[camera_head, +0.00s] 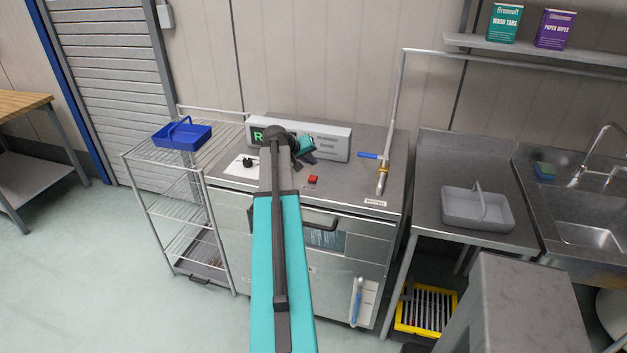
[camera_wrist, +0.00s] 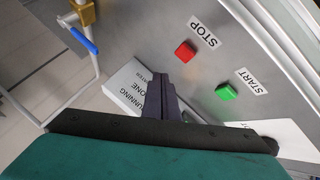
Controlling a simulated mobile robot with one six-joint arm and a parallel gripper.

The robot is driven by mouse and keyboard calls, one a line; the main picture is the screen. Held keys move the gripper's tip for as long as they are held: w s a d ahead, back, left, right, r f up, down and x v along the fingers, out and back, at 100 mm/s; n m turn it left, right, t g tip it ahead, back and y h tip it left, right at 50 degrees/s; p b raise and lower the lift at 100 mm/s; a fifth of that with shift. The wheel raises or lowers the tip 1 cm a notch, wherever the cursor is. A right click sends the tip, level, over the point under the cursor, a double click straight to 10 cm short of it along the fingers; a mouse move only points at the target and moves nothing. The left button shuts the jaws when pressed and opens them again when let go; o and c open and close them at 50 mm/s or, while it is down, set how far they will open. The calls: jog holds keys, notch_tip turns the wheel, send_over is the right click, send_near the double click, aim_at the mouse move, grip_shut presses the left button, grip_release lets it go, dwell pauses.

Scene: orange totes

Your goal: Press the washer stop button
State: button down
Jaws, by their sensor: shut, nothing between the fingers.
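The red stop button (camera_head: 313,179) sits on the washer's steel top (camera_head: 345,185), right of my arm. The wrist view shows the same red button (camera_wrist: 185,51) beside its STOP label (camera_wrist: 205,32). A green button (camera_wrist: 226,92) with a START label (camera_wrist: 252,80) is lower right of it; in the head view my arm seems to hide it. My gripper (camera_head: 308,158) is above the washer top, behind the red button and in front of the control box. In the wrist view its dark fingers (camera_wrist: 160,80) are shut and empty, apart from both buttons.
A grey control box (camera_head: 335,143) with a lit green R stands behind. A blue-handled valve and pipe (camera_head: 382,175) rise at the washer's right. A wire rack with a blue caddy (camera_head: 182,135) stands left; a table with a grey caddy (camera_head: 478,209) stands right.

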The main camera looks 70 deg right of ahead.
aim_at(311, 179)
jog(key=shift+f+b, duration=0.95)
jog(key=shift+f, duration=0.95)
jog(key=shift+f, duration=0.2)
dwell(0.6)
jog(key=shift+f+b, duration=0.25)
jog(key=shift+b, duration=0.15)
jog(key=shift+f+b, duration=0.35)
jog(key=shift+f, duration=0.1)
dwell(0.9)
jog(key=shift+r, duration=0.1)
dwell(0.4)
jog(key=shift+r+p, duration=0.35)
jog(key=shift+r, duration=0.45)
jog(key=shift+r, duration=0.15)
jog(key=shift+r+p, duration=1.05)
jog(key=shift+r, duration=1.3)
